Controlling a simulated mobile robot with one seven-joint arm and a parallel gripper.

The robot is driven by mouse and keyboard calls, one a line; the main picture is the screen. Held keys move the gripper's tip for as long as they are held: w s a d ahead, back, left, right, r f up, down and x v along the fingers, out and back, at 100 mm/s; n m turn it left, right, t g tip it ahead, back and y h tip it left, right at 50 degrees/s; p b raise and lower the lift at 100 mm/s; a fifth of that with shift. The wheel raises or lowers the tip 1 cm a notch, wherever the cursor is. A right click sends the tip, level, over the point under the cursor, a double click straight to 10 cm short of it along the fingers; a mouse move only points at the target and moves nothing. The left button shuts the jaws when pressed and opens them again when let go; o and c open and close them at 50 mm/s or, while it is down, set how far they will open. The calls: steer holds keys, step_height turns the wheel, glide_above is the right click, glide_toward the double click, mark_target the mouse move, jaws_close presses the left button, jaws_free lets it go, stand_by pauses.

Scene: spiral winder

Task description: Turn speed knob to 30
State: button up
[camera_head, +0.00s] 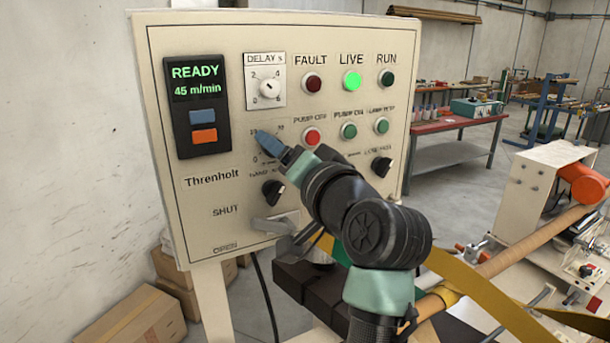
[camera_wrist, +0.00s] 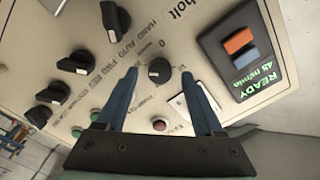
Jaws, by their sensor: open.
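The speed knob, a black round knob (camera_wrist: 155,77) with a 0 printed beside it, shows in the wrist view between the two blue fingertips of my gripper (camera_wrist: 159,74). The fingers are apart, one on each side of it in the picture; I cannot tell whether they touch it. In the head view my gripper (camera_head: 268,141) is at the panel over the dial and hides this knob; only some scale figures show around it. The knob's pointer setting is not readable. The display (camera_head: 198,105) reads READY and 45 m/min in green.
The cream control panel (camera_head: 228,211) also bears a delay dial (camera_head: 268,89), a lit green LIVE lamp (camera_head: 352,81), a red button (camera_head: 312,136) and black selector knobs (camera_head: 273,192) close to my gripper. Cardboard boxes (camera_head: 133,318) lie below left.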

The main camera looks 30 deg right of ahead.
steer(key=s+b, duration=0.3)
steer(key=s, duration=0.8)
steer(key=shift+d+b, duration=0.2)
steer(key=shift+b, duration=0.1)
steer(key=s+a+r+n+t, duration=0.4)
steer(key=a+r, duration=0.3)
steer(key=a, duration=0.2)
steer(key=s+a+r+n+t, duration=0.4)
steer(key=a+r, duration=0.4)
steer(key=a, duration=0.2)
steer(key=shift+s+a+n+t+h, duration=0.15)
steer(key=shift+s+n+t+h, duration=0.25)
steer(key=shift+t, duration=0.3)
steer(key=shift+c, duration=0.4)
